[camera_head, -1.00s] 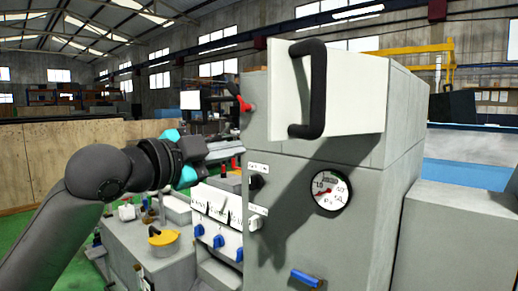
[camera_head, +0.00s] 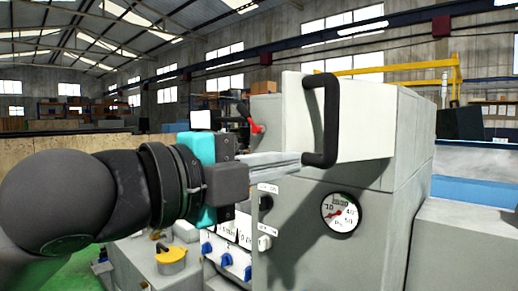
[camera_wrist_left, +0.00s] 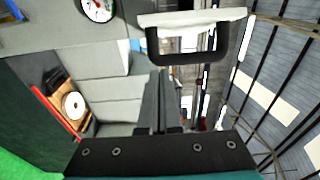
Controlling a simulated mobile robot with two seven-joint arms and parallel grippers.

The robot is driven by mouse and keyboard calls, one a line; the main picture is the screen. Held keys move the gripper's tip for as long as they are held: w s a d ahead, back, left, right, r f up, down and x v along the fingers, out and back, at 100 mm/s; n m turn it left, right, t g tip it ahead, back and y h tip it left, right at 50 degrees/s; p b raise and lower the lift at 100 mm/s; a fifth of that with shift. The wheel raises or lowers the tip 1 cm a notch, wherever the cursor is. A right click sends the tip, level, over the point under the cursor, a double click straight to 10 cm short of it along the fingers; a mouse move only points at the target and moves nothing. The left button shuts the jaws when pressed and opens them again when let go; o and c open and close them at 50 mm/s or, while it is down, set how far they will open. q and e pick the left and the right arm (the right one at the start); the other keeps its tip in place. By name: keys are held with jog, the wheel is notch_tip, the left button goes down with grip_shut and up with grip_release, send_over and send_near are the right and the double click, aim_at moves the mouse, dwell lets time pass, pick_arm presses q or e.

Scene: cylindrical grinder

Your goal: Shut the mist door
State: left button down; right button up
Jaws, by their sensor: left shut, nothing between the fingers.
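The mist door (camera_head: 368,122) is a white panel with a black bar handle (camera_head: 329,120). It stands swung out from the upper front of the grey cabinet (camera_head: 292,215) and casts a shadow on it. In the left wrist view the door (camera_wrist_left: 190,18) shows edge-on at the top, with its handle (camera_wrist_left: 185,58) below. My left gripper (camera_head: 298,160) is shut and empty, its fingers pointing right at the handle's lower end. In the left wrist view its fingertips (camera_wrist_left: 160,75) lie just below the handle; contact is unclear. My right gripper is out of view.
A pressure gauge (camera_head: 340,212) is on the cabinet front below the door. A red lever (camera_head: 249,118) is left of the door. Blue knobs (camera_head: 226,259) on a white panel and a yellow-lidded pot (camera_head: 171,257) are below my left arm.

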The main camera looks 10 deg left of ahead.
aim_at(308, 153)
pick_arm(q)
jog(key=x, duration=0.5)
jog(key=shift+p, duration=0.3)
jog(key=w+a, duration=0.2)
jog(key=w, duration=0.1)
jog(key=shift+a+p, duration=0.2)
jog(key=shift+p, duration=0.1)
jog(key=shift+w, duration=0.1)
